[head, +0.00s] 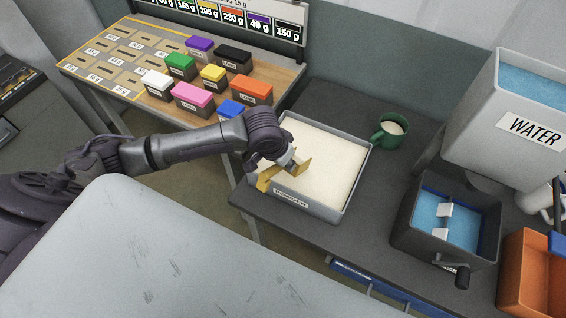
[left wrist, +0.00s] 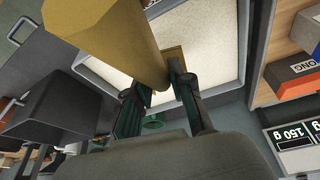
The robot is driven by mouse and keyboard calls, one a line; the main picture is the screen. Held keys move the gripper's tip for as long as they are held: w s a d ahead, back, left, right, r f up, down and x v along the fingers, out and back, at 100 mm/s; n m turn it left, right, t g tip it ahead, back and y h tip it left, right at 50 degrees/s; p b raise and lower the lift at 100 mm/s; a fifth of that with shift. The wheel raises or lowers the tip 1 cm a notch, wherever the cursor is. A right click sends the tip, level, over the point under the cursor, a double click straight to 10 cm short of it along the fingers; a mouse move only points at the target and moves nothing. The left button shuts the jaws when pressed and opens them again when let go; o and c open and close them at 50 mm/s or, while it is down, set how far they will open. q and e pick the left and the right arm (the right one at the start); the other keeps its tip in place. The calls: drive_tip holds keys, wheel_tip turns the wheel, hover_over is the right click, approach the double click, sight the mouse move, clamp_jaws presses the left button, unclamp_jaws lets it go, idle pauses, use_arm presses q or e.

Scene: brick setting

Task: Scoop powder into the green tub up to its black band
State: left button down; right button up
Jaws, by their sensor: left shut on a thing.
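A green tub with a side handle (head: 390,130) stands on the dark table to the right of the powder tray. Pale powder shows inside it; its black band cannot be made out. A grey tray of cream powder (head: 325,165) sits left of the tub, with a label on its front. My left gripper (head: 287,166) is over the tray's left part, shut on a golden scoop (head: 268,180). The scoop (left wrist: 105,45) looms large in the left wrist view, where the gripper fingers (left wrist: 157,78) also show. Whether the scoop holds powder is hidden. My right gripper is out of view.
A wooden bench with coloured lidded boxes (head: 180,67) stands at the back left. At right are a grey WATER container (head: 515,110), a dark bin with blue inside (head: 405,225) and an orange bin (head: 530,270). A pale surface (head: 150,260) fills the front left.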

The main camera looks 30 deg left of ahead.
use_arm(q)
drive_tip(key=shift+w+d+r+g+y, duration=0.25)
drive_tip(key=shift+w+g, duration=0.2)
drive_tip(key=shift+w, duration=0.35)
drive_tip(key=shift+w+d+r+g, duration=0.15)
drive_tip(key=shift+w+r+g, duration=0.15)
drive_tip(key=shift+w+g, duration=0.35)
drive_tip(key=shift+w+d+r+g+y, duration=0.2)
drive_tip(key=shift+w+r+g, duration=0.1)
drive_tip(key=shift+w, duration=0.65)
drive_tip(key=shift+s+r+t+h, duration=0.15)
drive_tip(key=shift+r+t+h, duration=0.2)
drive_tip(key=shift+t, duration=0.65)
wheel_tip(320, 180, up, 4)
drive_tip(key=t+h+b, duration=0.1)
drive_tip(key=t, duration=0.4)
drive_tip(key=shift+r+t+b, duration=0.15)
drive_tip(key=shift+t+b, duration=0.2)
drive_tip(key=shift+t, duration=0.05)
